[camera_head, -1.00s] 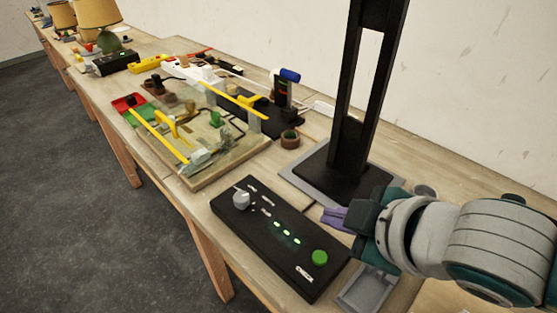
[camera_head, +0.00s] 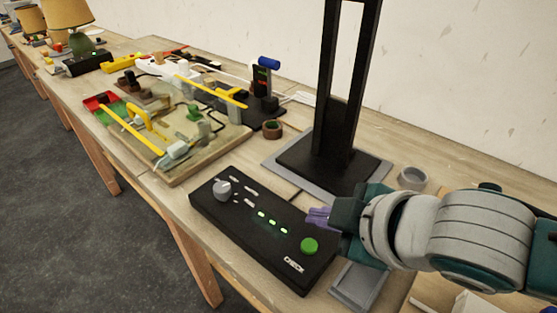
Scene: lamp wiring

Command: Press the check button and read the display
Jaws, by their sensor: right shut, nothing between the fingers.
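The check box (camera_head: 225,212) is a flat black panel at the front of the bench in the head view. It carries a green round check button (camera_head: 309,245) above the label CHECK, a grey knob (camera_head: 222,189), and a row of lit green lights (camera_head: 272,222). Any reading is too small to make out. My right gripper (camera_head: 318,216) comes in from the right, with purple fingertips shut and empty. The fingertips are beside the panel's far right edge, up and to the right of the button, apart from it. My left gripper is out of view.
A black stand (camera_head: 343,110) rises on a grey base behind the panel. A grey tray (camera_head: 358,285) lies right of it. A wiring board (camera_head: 172,172) with yellow parts is at left. A brown ring (camera_head: 272,128) and a grey cup (camera_head: 412,178) stand behind.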

